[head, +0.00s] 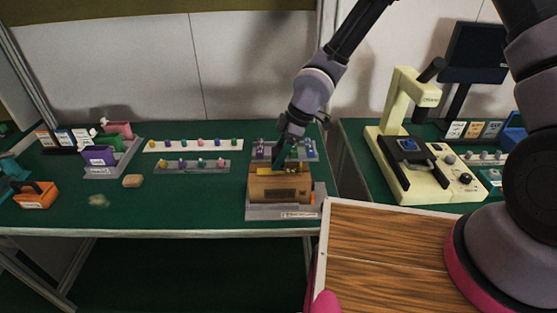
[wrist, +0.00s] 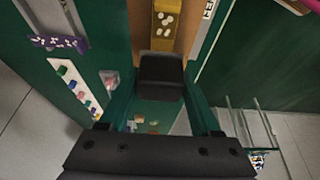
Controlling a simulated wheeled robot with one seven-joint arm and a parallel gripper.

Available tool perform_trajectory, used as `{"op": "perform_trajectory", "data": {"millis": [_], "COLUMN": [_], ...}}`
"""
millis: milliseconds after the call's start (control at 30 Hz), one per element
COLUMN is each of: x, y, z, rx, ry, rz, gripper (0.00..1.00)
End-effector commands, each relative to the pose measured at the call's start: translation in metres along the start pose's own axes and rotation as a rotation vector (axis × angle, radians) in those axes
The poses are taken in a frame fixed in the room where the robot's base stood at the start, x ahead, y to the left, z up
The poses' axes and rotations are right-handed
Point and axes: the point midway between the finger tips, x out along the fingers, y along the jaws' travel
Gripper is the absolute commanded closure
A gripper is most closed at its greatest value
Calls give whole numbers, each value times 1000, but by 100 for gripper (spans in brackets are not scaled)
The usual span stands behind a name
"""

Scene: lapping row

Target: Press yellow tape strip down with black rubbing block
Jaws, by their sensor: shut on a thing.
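My gripper (head: 283,158) is over the top of a brown wooden box (head: 280,189) on the green bench. In the wrist view my gripper (wrist: 161,92) is shut on the black rubbing block (wrist: 161,70), with a green finger on each side. The yellow tape strip (wrist: 166,26) runs along the box top beyond the block, with pale spots on it. The block covers the near part of the strip; I cannot tell whether they touch. In the head view the strip (head: 295,168) is partly hidden by my gripper, and the block is hard to make out.
The box sits on a grey base (head: 285,213) near the bench's front edge. Racks of small coloured pieces (head: 192,146) stand left of it. A tan block (head: 133,181) and an orange holder (head: 35,195) lie farther left. A cream machine (head: 420,150) stands right.

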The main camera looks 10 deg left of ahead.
Motion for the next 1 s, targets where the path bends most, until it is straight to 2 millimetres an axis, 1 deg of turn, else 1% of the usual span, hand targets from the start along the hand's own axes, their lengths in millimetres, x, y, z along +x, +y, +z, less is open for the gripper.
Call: {"op": "perform_trajectory", "data": {"millis": [500,633,900,1000], "x": [-38,-42,-42,-45], "y": [1,0,0,0], "z": [-16,-17,-17,-12], "rx": [1,-1,-1,1], "ry": [1,0,0,0], "rz": [2,1,1,1], "gripper": [80,80,80,80]}}
